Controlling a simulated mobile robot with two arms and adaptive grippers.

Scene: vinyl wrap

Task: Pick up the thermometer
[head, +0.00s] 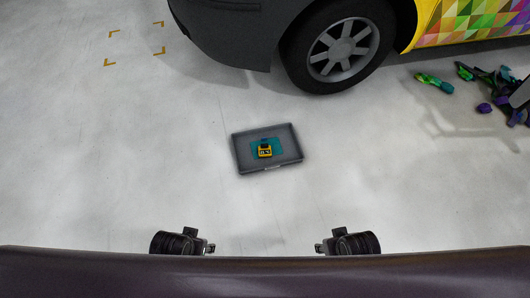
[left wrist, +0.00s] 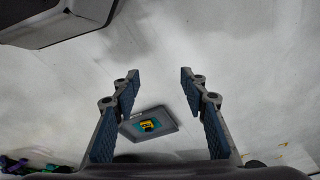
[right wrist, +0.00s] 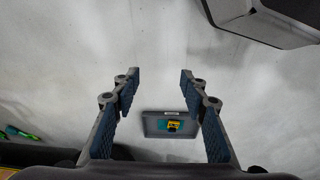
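A yellow and black device, which looks like the thermometer (head: 265,151), lies on a teal patch inside a grey tray (head: 284,162) on the floor. It also shows small in the left wrist view (left wrist: 148,124) and the right wrist view (right wrist: 173,124). In the head view my left gripper (head: 211,248) and my right gripper (head: 319,248) are at the bottom, well apart from the tray. In the left wrist view my left gripper (left wrist: 160,82) is open and empty. In the right wrist view my right gripper (right wrist: 155,82) is open and empty.
A car with a wheel (head: 340,50) and colourful wrap stands at the top. Scraps of coloured material (head: 490,88) lie at the right, with a green and yellow piece (head: 434,82) beside them. Yellow corner marks (head: 113,33) are on the floor at upper left. The floor around the tray is clear.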

